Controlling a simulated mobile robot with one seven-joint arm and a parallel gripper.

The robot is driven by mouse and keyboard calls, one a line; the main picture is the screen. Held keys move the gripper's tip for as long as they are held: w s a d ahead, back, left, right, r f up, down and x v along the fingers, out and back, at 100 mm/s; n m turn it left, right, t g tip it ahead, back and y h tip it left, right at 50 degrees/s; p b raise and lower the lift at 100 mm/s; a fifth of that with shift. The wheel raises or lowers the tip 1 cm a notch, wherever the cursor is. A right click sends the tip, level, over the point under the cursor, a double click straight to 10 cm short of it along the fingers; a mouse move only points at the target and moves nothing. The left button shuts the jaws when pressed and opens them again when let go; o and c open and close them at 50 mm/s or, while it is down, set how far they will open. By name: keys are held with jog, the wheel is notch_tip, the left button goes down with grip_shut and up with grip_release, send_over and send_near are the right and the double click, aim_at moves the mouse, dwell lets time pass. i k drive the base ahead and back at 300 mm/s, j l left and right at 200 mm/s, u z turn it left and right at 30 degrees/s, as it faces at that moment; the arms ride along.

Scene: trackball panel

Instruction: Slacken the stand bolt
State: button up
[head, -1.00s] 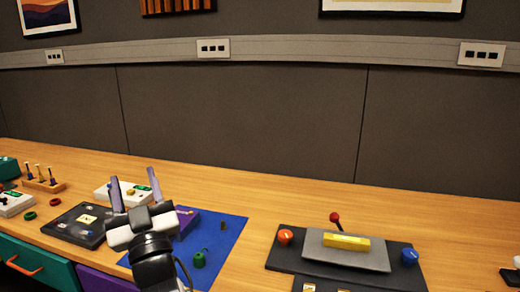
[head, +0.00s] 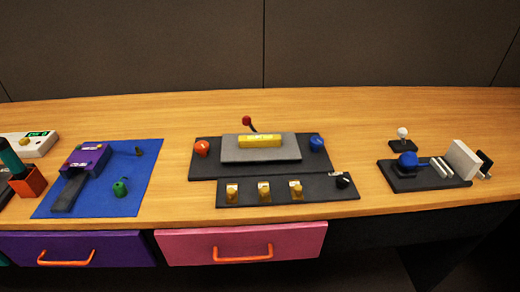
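No part is clearly recognisable as the stand bolt at this size. At the right, a dark base (head: 425,183) carries a blue rounded knob or ball (head: 407,160), light ribbed strips (head: 440,168) and a tilted white plate (head: 462,159). Behind it, a small dark block (head: 402,145) has a white round top (head: 403,132). In the middle, a dark panel (head: 205,170) holds an orange knob (head: 201,148), a blue knob (head: 317,143), a yellow bar (head: 260,141) on a grey plate, and a red-tipped lever (head: 247,120). My gripper is out of view.
A front panel (head: 330,190) has several gold switches. A blue mat (head: 130,170) holds a purple device (head: 86,158) and a green piece (head: 120,187). An orange holder (head: 28,183) stands left. Bare wood lies between the middle panel and right base. Drawers (head: 240,243) are below.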

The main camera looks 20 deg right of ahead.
aim_at(343, 181)
jog(key=z, duration=1.1)
